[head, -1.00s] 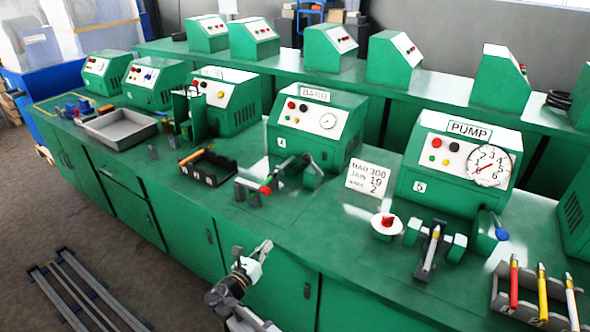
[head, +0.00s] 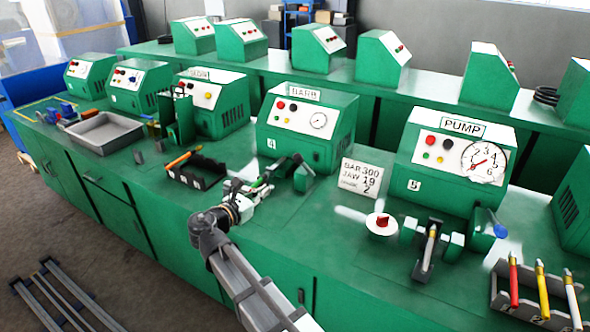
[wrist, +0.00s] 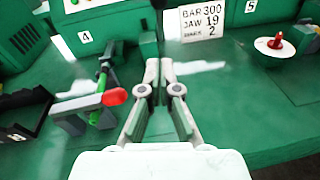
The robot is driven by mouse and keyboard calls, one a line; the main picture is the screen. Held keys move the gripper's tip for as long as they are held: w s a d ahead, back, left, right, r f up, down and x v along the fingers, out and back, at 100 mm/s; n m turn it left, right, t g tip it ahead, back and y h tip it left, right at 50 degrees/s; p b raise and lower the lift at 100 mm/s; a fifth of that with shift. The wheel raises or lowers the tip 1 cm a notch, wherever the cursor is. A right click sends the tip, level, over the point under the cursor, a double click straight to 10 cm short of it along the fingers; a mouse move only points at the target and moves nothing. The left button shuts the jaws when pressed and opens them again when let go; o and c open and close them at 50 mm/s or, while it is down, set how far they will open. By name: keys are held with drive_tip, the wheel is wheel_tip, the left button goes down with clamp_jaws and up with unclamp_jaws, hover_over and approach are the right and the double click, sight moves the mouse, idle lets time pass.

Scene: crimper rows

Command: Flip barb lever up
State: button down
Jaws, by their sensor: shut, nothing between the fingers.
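A sign card (head: 358,176) stands right of the BARB station. The PUMP station (head: 455,155) and a white dial with a red knob (head: 383,223) are further right. A black tray (head: 195,168) with an orange-handled tool lies left.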

idle(0.3)
drive_tip(key=r+p+x, duration=0.2)
drive_tip(key=p+x, duration=0.1)
drive_tip(key=x, duration=1)
drive_tip(key=shift+d+r, duration=0.2)
drive_tip(key=shift+r, duration=0.2)
